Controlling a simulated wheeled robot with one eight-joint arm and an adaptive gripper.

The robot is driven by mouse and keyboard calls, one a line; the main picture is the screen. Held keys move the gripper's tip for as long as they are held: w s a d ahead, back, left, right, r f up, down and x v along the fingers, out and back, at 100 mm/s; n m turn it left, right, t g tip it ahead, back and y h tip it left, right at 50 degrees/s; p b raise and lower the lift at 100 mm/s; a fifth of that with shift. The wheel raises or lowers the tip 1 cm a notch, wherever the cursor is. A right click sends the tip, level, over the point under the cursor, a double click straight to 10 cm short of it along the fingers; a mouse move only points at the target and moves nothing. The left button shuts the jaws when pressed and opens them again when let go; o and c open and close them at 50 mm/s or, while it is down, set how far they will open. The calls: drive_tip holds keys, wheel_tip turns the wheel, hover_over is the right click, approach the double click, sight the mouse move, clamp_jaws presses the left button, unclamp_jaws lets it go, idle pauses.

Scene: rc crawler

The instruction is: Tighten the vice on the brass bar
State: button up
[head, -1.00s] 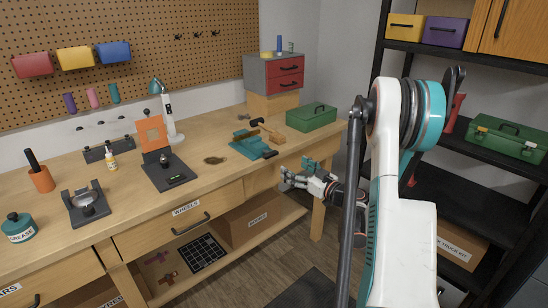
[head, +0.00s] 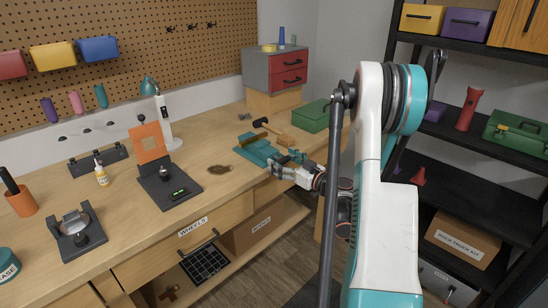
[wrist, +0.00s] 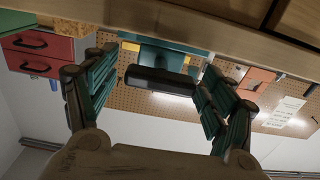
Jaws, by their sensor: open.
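The teal vice (head: 256,150) stands near the front edge of the bench, right of centre. In the wrist view its teal body (wrist: 163,56) is at the top, with a dark handle (wrist: 160,82) across its front. A yellow strip, which looks like the brass bar (wrist: 130,46), shows on both sides of the vice; I cannot tell how tightly it is held. My gripper (head: 277,165) is at the vice's front end. In the wrist view the open fingers (wrist: 150,100) stand on either side of the handle, apart from it.
A wooden-handled tool (head: 276,136) lies behind the vice, and a green toolbox (head: 312,116) stands to its right. A dark stand with an orange panel (head: 150,140) is to the left. The bench (head: 218,150) between them is clear except for a dark stain.

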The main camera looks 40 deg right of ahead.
sight(283, 159)
drive_tip(key=shift+w, duration=0.1)
drive_tip(key=c, duration=1.1)
drive_tip(key=shift+m, duration=0.8)
drive_tip(key=o, duration=1.1)
drive_tip(key=shift+r, duration=0.1)
wheel_tip(283, 159, up, 10)
drive_tip(key=shift+f, duration=0.1)
